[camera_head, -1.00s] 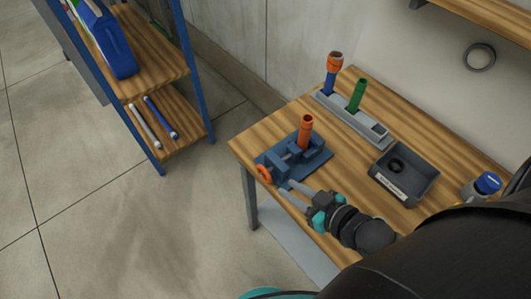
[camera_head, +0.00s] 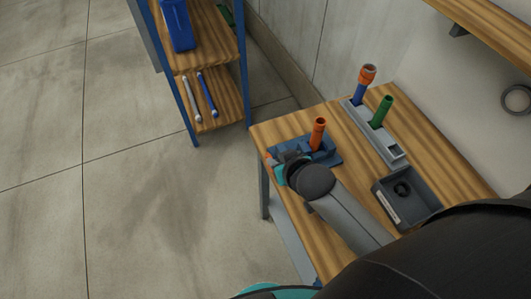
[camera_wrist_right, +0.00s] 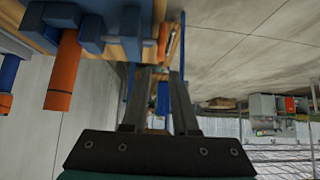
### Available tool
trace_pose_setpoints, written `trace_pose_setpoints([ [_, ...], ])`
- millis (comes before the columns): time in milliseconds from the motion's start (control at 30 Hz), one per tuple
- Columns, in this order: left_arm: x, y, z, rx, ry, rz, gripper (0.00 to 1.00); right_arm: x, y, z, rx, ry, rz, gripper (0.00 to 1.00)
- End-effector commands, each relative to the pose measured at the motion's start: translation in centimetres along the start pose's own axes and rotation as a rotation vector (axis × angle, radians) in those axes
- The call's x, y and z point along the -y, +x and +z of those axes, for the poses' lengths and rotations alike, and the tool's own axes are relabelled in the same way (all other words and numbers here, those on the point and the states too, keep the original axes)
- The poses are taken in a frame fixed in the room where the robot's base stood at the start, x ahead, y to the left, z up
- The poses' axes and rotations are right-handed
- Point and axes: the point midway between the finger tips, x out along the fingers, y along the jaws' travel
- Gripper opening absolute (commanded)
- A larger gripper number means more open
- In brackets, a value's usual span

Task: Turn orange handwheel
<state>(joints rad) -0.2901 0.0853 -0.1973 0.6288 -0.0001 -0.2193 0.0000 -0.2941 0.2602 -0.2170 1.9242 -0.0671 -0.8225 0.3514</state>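The orange handwheel (camera_head: 267,158) sits on the left end of a blue vise (camera_head: 328,152) at the table's far left corner. In the head view only a sliver of it shows past my right gripper (camera_head: 279,160). In the right wrist view the handwheel (camera_wrist_right: 163,42) appears nearly edge-on, just beyond the fingertips and roughly in line with the gap between them. My right gripper (camera_wrist_right: 158,72) has its two fingers apart with nothing visible held between them. Whether a finger touches the wheel I cannot tell. My left gripper is not in view.
An orange tube (camera_head: 318,134) stands upright in the vise. Behind it a grey rack (camera_head: 376,138) holds a blue-and-orange tube and a green tube (camera_head: 381,112). A dark tray (camera_head: 427,207) with a black ring lies to the right. A blue-framed shelf (camera_head: 245,75) stands left of the table.

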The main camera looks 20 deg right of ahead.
Motion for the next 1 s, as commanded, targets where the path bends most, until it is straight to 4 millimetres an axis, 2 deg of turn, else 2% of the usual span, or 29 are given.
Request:
trace_pose_setpoints([
  [100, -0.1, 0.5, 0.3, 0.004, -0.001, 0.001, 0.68, 0.0, 2.0, 0.0, -0.001, 0.0, 0.0, 0.28],
  [300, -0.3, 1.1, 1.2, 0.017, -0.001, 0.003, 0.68, 0.0, 5.0, 0.1, 0.0, 0.0, -0.001, 0.28],
  [600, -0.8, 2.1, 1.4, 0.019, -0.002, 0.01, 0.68, 0.1, 9.1, 0.0, -0.001, 0.0, -0.002, 0.28],
  [800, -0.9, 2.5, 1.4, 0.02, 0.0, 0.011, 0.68, 0.0, 10.7, 0.1, 0.0, 0.0, -0.002, 0.28],
  [1000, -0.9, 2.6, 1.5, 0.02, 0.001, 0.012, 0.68, 0.0, 11.1, 0.0, -0.001, 0.0, -0.002, 0.28],
])
